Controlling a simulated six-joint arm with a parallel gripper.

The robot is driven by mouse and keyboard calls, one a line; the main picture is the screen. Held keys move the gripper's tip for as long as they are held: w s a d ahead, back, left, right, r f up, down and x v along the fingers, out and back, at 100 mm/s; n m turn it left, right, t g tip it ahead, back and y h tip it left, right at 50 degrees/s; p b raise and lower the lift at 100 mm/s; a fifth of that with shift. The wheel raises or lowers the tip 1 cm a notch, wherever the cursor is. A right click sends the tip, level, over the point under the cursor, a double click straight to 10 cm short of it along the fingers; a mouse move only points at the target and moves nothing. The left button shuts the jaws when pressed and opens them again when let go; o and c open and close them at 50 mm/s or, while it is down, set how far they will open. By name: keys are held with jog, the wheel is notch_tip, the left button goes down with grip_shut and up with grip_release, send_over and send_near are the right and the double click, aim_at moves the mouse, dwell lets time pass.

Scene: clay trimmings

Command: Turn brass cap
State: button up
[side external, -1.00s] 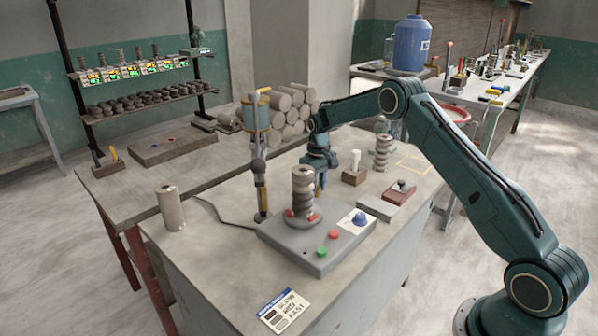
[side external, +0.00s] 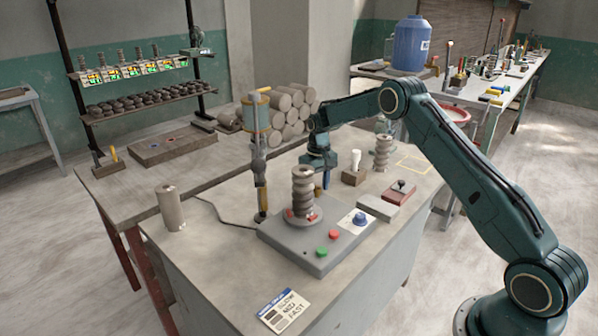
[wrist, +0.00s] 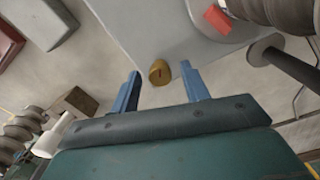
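The brass cap (wrist: 159,72) is a small rounded gold-brown knob with a dark slot in its face, at the edge of the grey machine base (wrist: 185,40) in the wrist view. My gripper (wrist: 160,69) is open, with one blue finger on each side of the cap and a visible gap to both. In the side external view my gripper (side external: 321,172) is low behind the ribbed clay piece (side external: 303,190). There the cap is mostly hidden, and I cannot tell how deep it sits between the fingers.
The ribbed clay piece stands on the machine base (side external: 300,250), with red (side external: 321,250) and green (side external: 336,234) buttons and a blue knob (side external: 360,218). A post with a yellow-blue head (side external: 256,112) stands left. A wooden block with a white peg (side external: 355,161) is close right.

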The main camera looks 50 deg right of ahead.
aim_at(317, 187)
notch_tip(317, 187, up, 14)
dwell(1.0)
jog(key=s+a+r+n+t, duration=0.1)
jog(key=s+a+r, duration=0.5)
jog(key=s+r, duration=0.2)
jog(key=s+a+r+n+t, duration=0.1)
jog(key=s+a+r+t, duration=0.1)
jog(key=s+a+r, duration=0.6)
jog(key=s+a+f+t, duration=0.1)
jog(key=s+a+f, duration=0.1)
jog(key=s, duration=1)
jog(key=s+a+f+n+t, duration=0.1)
jog(key=s+a+f, duration=0.1)
jog(key=s, duration=0.9)
jog(key=shift+s+a+t, duration=0.3)
jog(key=shift+s+a, duration=0.05)
jog(key=shift+a, duration=0.25)
